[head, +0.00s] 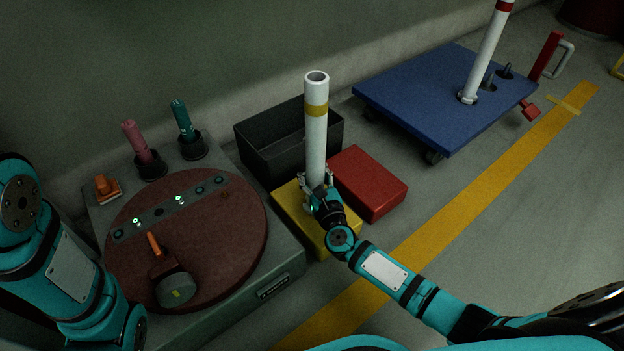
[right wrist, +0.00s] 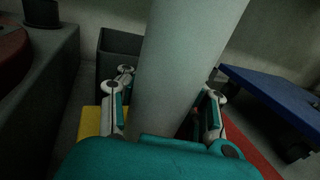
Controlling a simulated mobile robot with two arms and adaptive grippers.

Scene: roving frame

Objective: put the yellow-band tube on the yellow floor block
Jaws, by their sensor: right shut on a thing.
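The yellow-band tube (head: 316,140) is white with a yellow ring near its top and stands upright. My right gripper (head: 318,183) is shut on its lower part. In the right wrist view the tube (right wrist: 180,70) rises between the two fingers (right wrist: 165,105). The yellow floor block (head: 290,205) lies under the gripper, and its edge shows in the right wrist view (right wrist: 90,122). The tube's lower end is hidden by the gripper, so I cannot tell whether it touches the block. My left arm comes in at the left, but its gripper is not in view.
A red block (head: 370,185) adjoins the yellow block on the right. A black open bin (head: 270,155) stands behind. A grey cabinet (head: 275,262) with a round brown top (head: 225,240) is at left. A blue trolley (head: 420,95) holds a red-band tube (head: 488,50).

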